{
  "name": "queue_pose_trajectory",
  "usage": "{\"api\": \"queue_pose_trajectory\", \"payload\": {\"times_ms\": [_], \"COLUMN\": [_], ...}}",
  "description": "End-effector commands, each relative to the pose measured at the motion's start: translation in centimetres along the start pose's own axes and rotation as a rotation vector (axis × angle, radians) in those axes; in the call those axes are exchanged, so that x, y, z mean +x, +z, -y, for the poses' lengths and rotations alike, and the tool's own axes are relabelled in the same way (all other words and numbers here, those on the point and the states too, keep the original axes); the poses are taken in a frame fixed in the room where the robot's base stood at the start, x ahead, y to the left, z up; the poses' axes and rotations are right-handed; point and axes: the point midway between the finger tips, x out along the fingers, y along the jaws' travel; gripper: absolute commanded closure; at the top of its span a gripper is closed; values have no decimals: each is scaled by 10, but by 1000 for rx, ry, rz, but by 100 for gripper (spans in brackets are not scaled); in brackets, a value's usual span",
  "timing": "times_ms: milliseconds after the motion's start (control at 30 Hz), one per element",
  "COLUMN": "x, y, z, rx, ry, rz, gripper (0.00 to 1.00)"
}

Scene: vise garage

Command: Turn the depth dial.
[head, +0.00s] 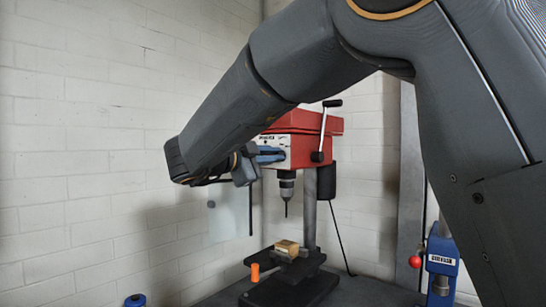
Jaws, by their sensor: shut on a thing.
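A drill press with a red head (308,122) stands against the back wall, its chuck and bit (287,188) pointing down. My arm reaches across from the right, and my gripper (278,155) is at the white front of the head, just above the chuck. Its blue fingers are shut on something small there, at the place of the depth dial. The dial itself is hidden by the fingers, so its setting cannot be read.
A lever with a black knob (324,128) is on the head's right side. A wooden block (287,247) and an orange handle (255,273) are at the black press table (310,262) below. A blue machine with a red ball (441,262) stands at the right. Open space lies left of the press.

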Motion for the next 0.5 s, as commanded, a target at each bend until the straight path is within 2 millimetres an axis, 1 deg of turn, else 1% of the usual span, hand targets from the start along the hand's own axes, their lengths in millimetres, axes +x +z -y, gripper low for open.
{"api": "queue_pose_trajectory", "payload": {"times_ms": [33, 67, 100, 367, 500], "x": [0, 0, 0, 0, -9], "y": [0, 0, 0, 0, 1], "z": [0, 0, 0, 0, 0], "rx": [0, 0, 0, 0, 0], "ry": [1, 1, 1, 0, -1], "rz": [1, 1, 1, 0, 2], "gripper": [100, 89, 83, 83, 83]}}
